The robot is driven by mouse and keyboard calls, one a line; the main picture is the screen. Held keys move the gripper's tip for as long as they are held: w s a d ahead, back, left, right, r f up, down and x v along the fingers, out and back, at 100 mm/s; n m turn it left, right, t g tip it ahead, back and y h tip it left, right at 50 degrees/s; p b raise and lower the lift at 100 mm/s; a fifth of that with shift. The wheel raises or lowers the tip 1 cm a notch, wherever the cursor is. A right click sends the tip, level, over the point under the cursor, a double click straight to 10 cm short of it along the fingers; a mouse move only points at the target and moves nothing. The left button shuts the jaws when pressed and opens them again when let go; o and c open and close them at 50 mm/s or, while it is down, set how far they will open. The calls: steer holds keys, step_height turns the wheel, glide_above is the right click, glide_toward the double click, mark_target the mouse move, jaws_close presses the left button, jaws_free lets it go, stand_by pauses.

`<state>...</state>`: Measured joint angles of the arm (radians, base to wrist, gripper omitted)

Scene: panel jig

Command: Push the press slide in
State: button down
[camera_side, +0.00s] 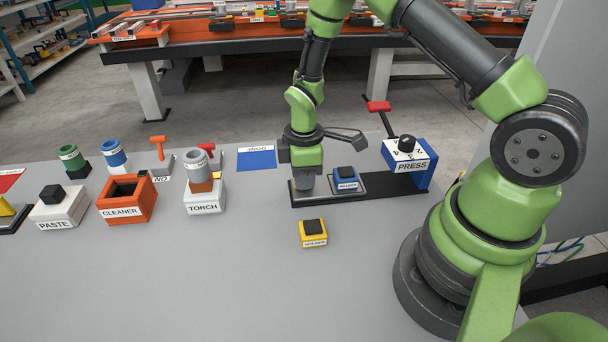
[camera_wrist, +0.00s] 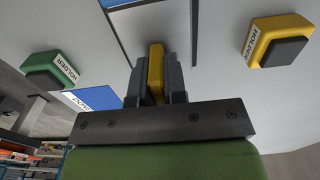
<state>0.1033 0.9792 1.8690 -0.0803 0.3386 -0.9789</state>
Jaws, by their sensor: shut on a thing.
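The press (camera_side: 405,155) is a white-and-blue block with a black knob, at the right end of a black rail (camera_side: 385,188). A blue holder (camera_side: 346,184) with a black block on it sits on the slide (camera_side: 374,184), on the rail left of the press head and apart from it. My gripper (camera_side: 306,192) points down at the rail's left end, left of the slide. In the wrist view, its fingers (camera_wrist: 158,82) are shut on a yellow upright piece (camera_wrist: 156,70). In the side view the fingertips and this piece are hidden.
A yellow holder (camera_side: 313,234) stands on the table in front of the rail. A green holder (camera_wrist: 52,68) shows in the wrist view. The torch stand (camera_side: 205,200), cleaner box (camera_side: 127,202) and paste box (camera_side: 61,208) stand to the left.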

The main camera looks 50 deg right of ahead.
mark_target(342, 174)
steer(key=s+d, duration=0.5)
steer(key=shift+s+d, duration=0.2)
steer(key=c, duration=1.2)
jaws_free()
steer(key=shift+o, duration=0.2)
step_height(342, 174, up, 10)
